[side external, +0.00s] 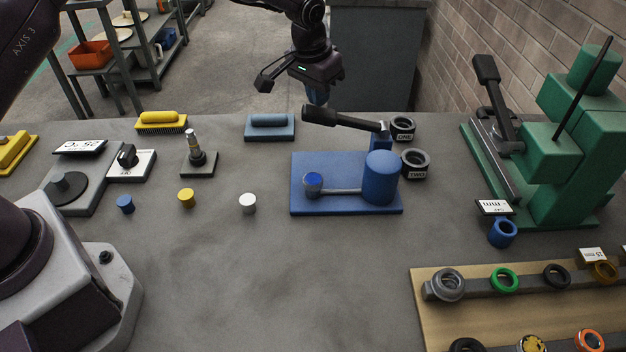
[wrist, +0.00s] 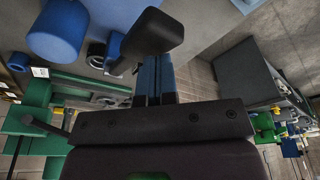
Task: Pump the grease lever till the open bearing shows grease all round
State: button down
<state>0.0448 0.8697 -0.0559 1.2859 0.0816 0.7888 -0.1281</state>
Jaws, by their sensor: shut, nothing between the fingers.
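The blue grease pump has a flat base (side external: 345,203), a blue cylinder (side external: 380,178) and a grey pipe running to the open bearing (side external: 313,182). The bearing shows a blue face with a dark rim; at this size I cannot tell how far grease goes round. The black grease lever (side external: 345,119) sticks out leftward from the post, nearly level, its thick handle raised. My gripper (side external: 317,99) is shut and empty, fingers down, right by the handle's free end; contact is unclear. In the wrist view the black handle (wrist: 150,33) lies just past my fingertips (wrist: 155,62), beside the cylinder (wrist: 58,30).
Two dark rings, ONE (side external: 403,128) and TWO (side external: 415,162), stand right of the pump. A green press (side external: 560,160) stands further right. Small blue, yellow and white caps (side external: 248,203) lie left. The front middle is clear.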

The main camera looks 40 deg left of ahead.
jog(key=shift+f, duration=3.65)
jog(key=shift+r, duration=4.65)
